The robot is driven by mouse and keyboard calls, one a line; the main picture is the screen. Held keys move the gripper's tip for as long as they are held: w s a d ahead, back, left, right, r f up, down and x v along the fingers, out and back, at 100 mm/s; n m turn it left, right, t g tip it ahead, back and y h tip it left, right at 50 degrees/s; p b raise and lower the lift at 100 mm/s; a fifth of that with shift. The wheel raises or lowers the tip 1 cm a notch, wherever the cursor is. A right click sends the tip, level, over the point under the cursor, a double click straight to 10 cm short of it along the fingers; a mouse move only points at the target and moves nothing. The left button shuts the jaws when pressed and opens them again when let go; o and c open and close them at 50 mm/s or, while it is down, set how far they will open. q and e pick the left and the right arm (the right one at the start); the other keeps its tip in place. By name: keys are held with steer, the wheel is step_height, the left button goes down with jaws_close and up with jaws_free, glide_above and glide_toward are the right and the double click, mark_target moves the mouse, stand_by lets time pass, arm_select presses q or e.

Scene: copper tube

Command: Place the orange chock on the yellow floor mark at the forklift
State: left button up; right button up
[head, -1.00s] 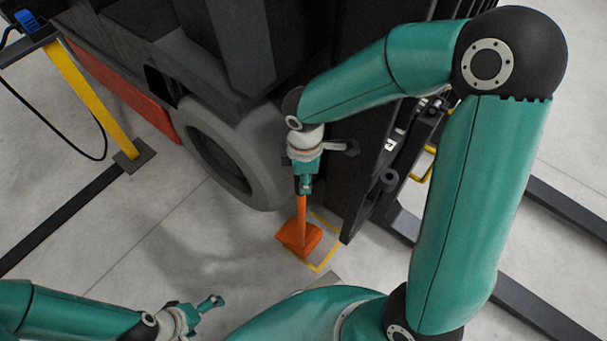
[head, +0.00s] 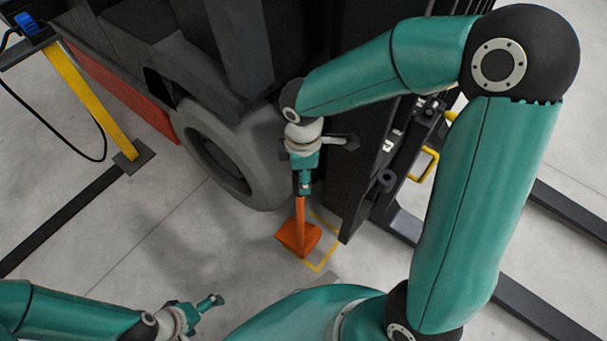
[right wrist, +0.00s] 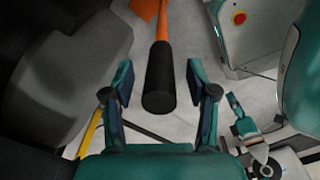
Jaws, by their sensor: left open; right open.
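The orange chock (head: 298,239) is at the floor beside the forklift's front wheel, with its long handle pointing up to my right gripper (head: 304,188). The chock covers part of the left side of the yellow floor mark (head: 321,264); whether it touches the floor I cannot tell. In the right wrist view the handle's black grip (right wrist: 159,80) stands between the fingers of my right gripper (right wrist: 160,86), which are open with a gap on both sides. The chock (right wrist: 146,9) is cut off at the top there. My left gripper (head: 211,302) is open and empty at lower left.
The forklift's wheel (head: 222,155) and dark mast (head: 350,195) stand close behind and right of the chock. A yellow post (head: 90,95) with a black foot is at upper left. The floor (head: 150,240) left of the chock is clear.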

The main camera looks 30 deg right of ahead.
step_height(320, 180, up, 10)
steer(key=p, duration=0.3)
steer(key=shift+f, duration=0.15)
steer(key=shift+s, duration=0.15)
